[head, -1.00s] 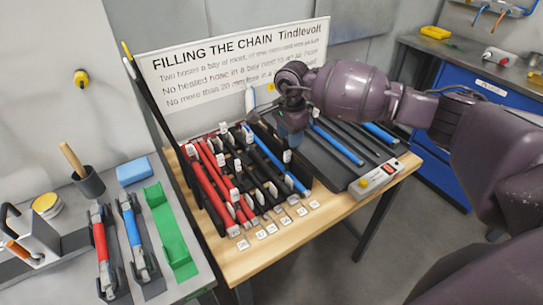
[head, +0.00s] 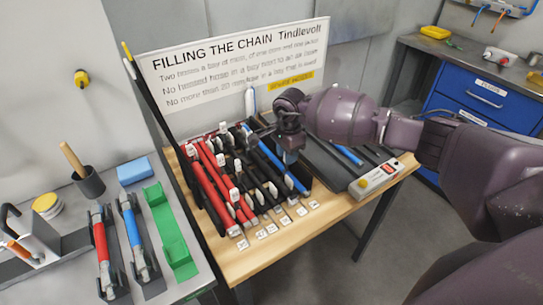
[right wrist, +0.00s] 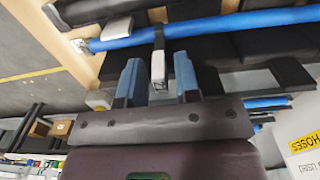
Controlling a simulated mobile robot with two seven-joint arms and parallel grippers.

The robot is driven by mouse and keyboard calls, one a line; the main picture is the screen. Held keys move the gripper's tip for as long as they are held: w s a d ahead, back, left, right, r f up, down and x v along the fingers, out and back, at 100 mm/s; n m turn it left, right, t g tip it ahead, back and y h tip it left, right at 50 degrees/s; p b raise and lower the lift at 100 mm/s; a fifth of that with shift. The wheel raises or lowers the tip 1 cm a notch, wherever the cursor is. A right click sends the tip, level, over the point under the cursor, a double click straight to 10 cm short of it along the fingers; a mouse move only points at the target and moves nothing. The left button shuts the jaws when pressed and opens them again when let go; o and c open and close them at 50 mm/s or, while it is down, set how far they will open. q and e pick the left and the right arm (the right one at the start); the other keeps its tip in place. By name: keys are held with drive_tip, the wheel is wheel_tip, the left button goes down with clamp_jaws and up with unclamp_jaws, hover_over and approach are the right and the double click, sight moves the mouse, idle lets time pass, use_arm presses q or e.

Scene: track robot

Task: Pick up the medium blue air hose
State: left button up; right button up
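A blue hose (head: 276,160) lies slanting in the right part of the rack on the wooden table. Another blue hose (head: 347,155) lies on the black tray to the right, partly hidden by my arm. I cannot tell which length counts as medium. My right gripper (head: 291,152) is over the right side of the rack, close to the rack's blue hose. In the right wrist view its two blue fingers (right wrist: 158,82) are apart, with a white tag (right wrist: 158,66) showing between them. A blue hose (right wrist: 215,27) runs crosswise beyond the fingertips. My left gripper is not in view.
Red hoses (head: 207,180) and black hoses fill the rest of the rack, packed closely with white tags. A control box (head: 378,178) sits at the tray's front. A sign (head: 235,65) stands behind. A grey bench (head: 75,260) with tools is at left.

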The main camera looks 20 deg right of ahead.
clamp_jaws()
